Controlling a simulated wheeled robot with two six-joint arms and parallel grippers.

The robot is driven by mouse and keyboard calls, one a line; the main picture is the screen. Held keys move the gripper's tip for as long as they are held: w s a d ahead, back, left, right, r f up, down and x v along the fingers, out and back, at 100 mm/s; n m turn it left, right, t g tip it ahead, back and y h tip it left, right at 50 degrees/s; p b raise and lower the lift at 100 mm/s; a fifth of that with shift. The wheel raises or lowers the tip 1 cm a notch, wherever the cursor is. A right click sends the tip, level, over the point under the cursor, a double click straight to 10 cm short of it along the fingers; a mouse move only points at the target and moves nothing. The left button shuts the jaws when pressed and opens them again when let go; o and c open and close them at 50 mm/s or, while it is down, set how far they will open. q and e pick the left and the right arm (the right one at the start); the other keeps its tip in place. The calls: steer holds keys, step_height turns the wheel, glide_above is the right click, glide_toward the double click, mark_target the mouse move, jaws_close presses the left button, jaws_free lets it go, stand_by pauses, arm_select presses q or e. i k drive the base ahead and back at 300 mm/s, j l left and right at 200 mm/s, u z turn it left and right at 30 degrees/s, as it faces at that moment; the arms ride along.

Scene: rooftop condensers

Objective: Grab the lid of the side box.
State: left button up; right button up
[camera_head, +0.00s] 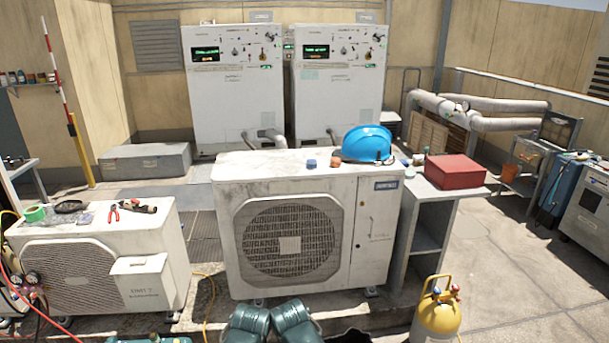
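The likely side box (143,285) is a pale cover on the right front of the low condenser at left. Its top part, which looks like the lid (139,264), sticks out a little from the front face. I cannot tell whether it is loose or fastened. No gripper is near it in this view. Two teal rounded parts, probably of my own arms, show at the bottom centre. No fingertips of either gripper are visible.
The large central condenser (294,240) carries a blue helmet (367,143). Pliers (113,214) and green tape (36,213) lie on the left condenser. A red box (455,171) rests on the side bench (424,203). A yellow cylinder (437,314) stands at front right. The right floor is largely clear.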

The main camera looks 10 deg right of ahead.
mark_target(142, 264)
steer(key=i+j, duration=0.3)
steer(key=j, duration=0.2)
steer(key=i+j, duration=0.3)
steer(key=j, duration=0.2)
steer(key=i+j, duration=0.3)
steer(key=j, duration=0.2)
steer(key=i+j, duration=0.3)
steer(key=j, duration=0.2)
steer(key=u, duration=0.05)
